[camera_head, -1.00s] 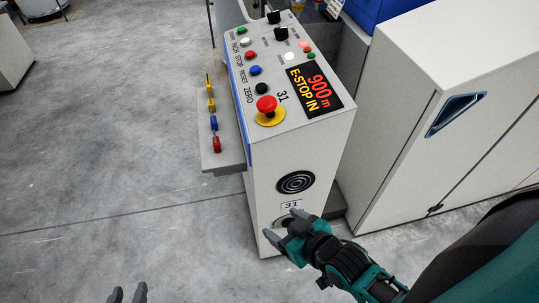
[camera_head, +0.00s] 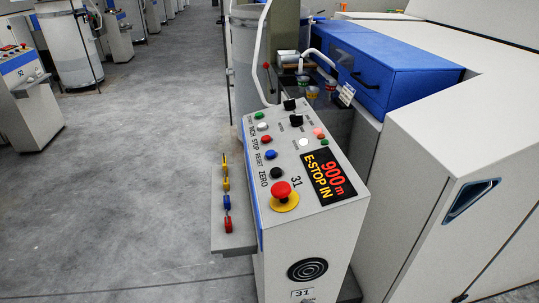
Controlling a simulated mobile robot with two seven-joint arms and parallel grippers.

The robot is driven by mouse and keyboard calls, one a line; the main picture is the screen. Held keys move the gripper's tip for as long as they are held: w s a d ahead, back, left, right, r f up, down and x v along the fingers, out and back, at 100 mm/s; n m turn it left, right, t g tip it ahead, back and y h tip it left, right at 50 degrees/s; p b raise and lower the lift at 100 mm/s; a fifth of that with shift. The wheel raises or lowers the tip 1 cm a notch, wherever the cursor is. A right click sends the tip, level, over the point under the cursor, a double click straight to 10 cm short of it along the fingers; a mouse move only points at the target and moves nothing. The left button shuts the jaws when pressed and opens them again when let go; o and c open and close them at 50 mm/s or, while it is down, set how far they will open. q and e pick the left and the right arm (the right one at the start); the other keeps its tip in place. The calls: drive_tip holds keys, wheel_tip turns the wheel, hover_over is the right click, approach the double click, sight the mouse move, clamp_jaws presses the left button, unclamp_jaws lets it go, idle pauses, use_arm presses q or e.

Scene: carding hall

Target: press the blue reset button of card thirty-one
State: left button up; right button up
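The control pedestal of card thirty-one (camera_head: 310,232) stands in the middle of the view, marked 31 on its sloped top and front. Its blue button (camera_head: 271,155), labelled RESET, sits in the column of buttons along the panel's left side, between the red STOP button (camera_head: 266,139) and the black ZERO button (camera_head: 276,173). The red mushroom emergency stop (camera_head: 281,189) on its yellow base is nearest me. The display (camera_head: 329,177) reads 900 m and E-STOP IN. Neither of my grippers shows now.
A side shelf (camera_head: 232,238) with several coloured clips projects from the pedestal's left. A white machine cabinet (camera_head: 440,190) and a blue cover (camera_head: 385,70) stand to the right. The grey floor between is clear.

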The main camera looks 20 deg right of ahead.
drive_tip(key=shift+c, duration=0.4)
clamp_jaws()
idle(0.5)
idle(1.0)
